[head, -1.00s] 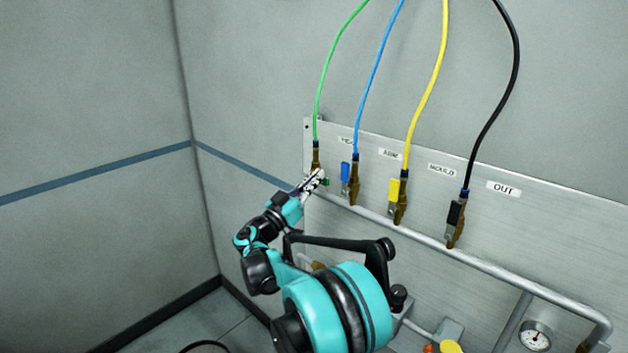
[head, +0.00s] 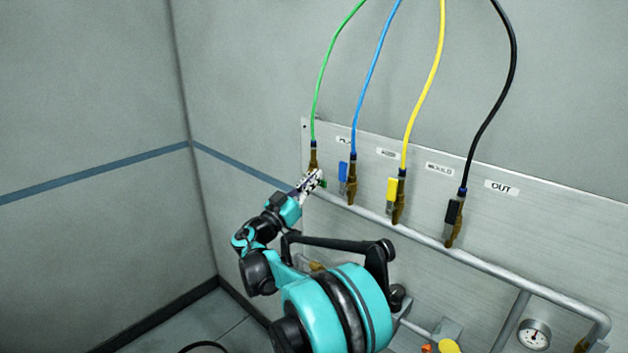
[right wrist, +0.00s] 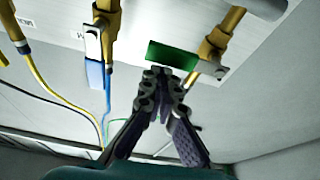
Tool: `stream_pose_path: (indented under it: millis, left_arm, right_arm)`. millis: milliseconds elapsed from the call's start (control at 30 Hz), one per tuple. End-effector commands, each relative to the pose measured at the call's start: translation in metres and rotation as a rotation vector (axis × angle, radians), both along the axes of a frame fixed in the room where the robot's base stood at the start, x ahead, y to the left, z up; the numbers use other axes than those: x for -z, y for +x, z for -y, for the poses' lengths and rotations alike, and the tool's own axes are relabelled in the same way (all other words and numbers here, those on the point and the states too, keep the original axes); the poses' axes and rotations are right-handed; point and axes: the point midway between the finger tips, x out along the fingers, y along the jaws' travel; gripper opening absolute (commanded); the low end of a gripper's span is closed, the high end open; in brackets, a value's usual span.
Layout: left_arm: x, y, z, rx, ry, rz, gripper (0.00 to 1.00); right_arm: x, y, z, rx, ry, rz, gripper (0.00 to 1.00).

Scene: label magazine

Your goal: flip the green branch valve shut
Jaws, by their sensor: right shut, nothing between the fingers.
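The green branch valve has a brass body (head: 313,158) under the green hose at the left end of the panel. Its green handle (right wrist: 172,54) sticks out sideways, crosswise to its pipe, in the right wrist view. A small part of it shows beside my fingers in the head view. My right gripper (right wrist: 161,71) is shut and empty, its tips right at the edge of the green handle. I cannot tell whether they touch it. The same gripper (head: 317,178) covers much of the valve in the head view. My left gripper is not in view.
The blue handle (head: 343,171), yellow handle (head: 391,189) and black handle (head: 453,212) lie along their valves to the right. A grey pipe (head: 420,237) runs below them. A gauge (head: 534,333) sits at lower right. The wall left of the panel is clear.

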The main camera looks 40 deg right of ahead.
Motion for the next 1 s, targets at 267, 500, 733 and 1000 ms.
stream_pose_path:
  millis: [267, 500, 733, 1000]
  left_arm:
    - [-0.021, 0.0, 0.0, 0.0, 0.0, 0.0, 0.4]
    - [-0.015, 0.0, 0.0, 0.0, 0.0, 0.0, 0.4]
    - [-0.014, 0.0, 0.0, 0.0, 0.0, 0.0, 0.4]
    - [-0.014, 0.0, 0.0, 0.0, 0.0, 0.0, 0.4]
  right_arm:
    - [-0.028, 0.003, -0.028, -0.007, -0.002, 0.0, 0.0]
    - [-0.01, -0.002, -0.076, -0.004, -0.004, 0.0, 0.0]
    - [-0.003, -0.004, -0.098, -0.002, -0.004, 0.0, 0.0]
    - [-0.002, -0.005, -0.101, -0.001, -0.004, 0.0, 0.0]
